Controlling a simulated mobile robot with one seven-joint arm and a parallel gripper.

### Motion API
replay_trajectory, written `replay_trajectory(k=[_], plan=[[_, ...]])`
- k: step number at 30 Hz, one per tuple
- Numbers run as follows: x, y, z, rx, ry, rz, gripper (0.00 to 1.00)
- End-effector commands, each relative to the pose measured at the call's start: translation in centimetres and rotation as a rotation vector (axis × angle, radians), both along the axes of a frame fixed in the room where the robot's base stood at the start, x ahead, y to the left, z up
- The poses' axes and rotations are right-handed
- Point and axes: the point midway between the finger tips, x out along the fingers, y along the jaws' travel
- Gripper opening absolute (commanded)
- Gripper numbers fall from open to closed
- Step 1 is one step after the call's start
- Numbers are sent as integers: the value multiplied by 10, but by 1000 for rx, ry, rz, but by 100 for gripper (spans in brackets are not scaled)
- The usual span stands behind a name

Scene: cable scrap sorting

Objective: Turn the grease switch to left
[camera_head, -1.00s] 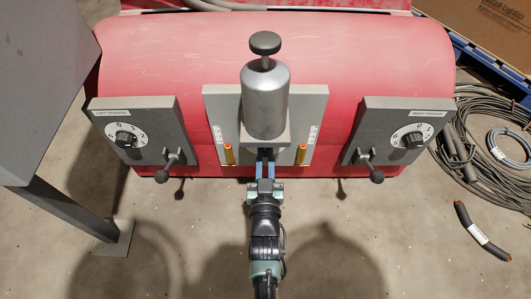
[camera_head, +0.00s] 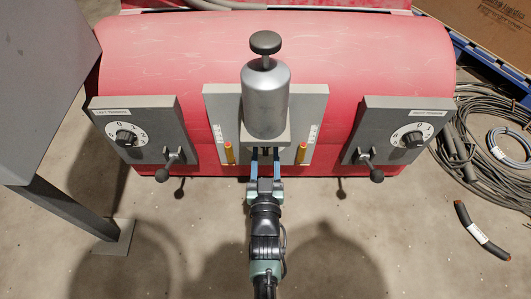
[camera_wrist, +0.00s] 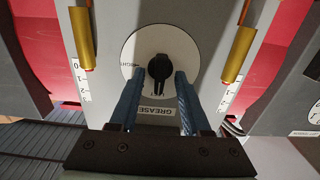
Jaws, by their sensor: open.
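The grease switch is a black knob (camera_wrist: 160,66) on a round white dial (camera_wrist: 140,45) in the wrist view. In the head view my gripper (camera_head: 265,154) is under the silver canister (camera_head: 265,100), which hides the switch.
Grey panels with dials and levers stand left (camera_head: 140,125) and right (camera_head: 398,130) on the red machine (camera_head: 340,50). Coiled cables (camera_head: 475,130) lie on the floor at right.

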Motion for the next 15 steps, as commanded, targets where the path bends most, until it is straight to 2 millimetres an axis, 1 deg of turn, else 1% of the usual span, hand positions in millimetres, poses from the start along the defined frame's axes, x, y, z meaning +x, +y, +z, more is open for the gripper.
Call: replay_trajectory(k=[2,5,12,15], plan=[[-7,0,2,0,2,0,48],[-21,0,4,0,4,1,48],[-75,0,5,1,7,0,48],[-95,0,4,0,5,0,48]])
